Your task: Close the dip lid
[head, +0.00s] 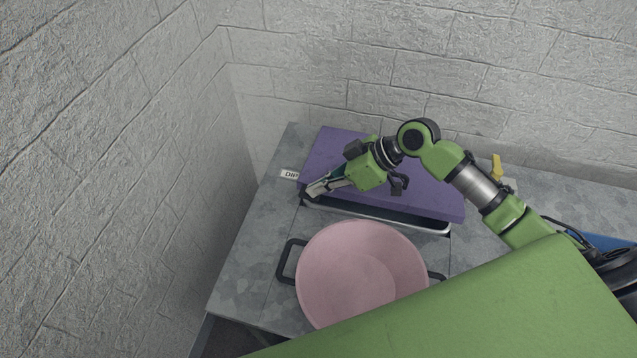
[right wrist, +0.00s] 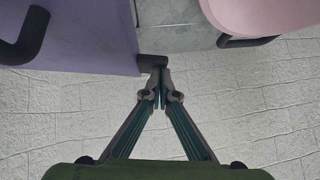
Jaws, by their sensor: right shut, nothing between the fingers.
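The purple dip lid (head: 435,205) lies over a metal-rimmed tray (head: 400,222) at the back of the counter. A dark gap shows between the lid's front edge and the tray rim, so the lid looks raised at the front. A small DIP label (head: 290,174) sits at its left. My right gripper (head: 313,190) is shut and empty at the lid's front left corner. In the right wrist view, the closed fingertips (right wrist: 162,88) are beside a dark piece (right wrist: 152,62) at the corner of the purple lid (right wrist: 85,35); contact is unclear. My left gripper is not in view.
A pink pot (head: 345,275) with black handles stands in front of the tray, close to it. Stone walls (head: 310,60) close off the back and left. A yellow object (head: 497,167) is at the back right. Some bare grey counter (head: 245,250) shows at left.

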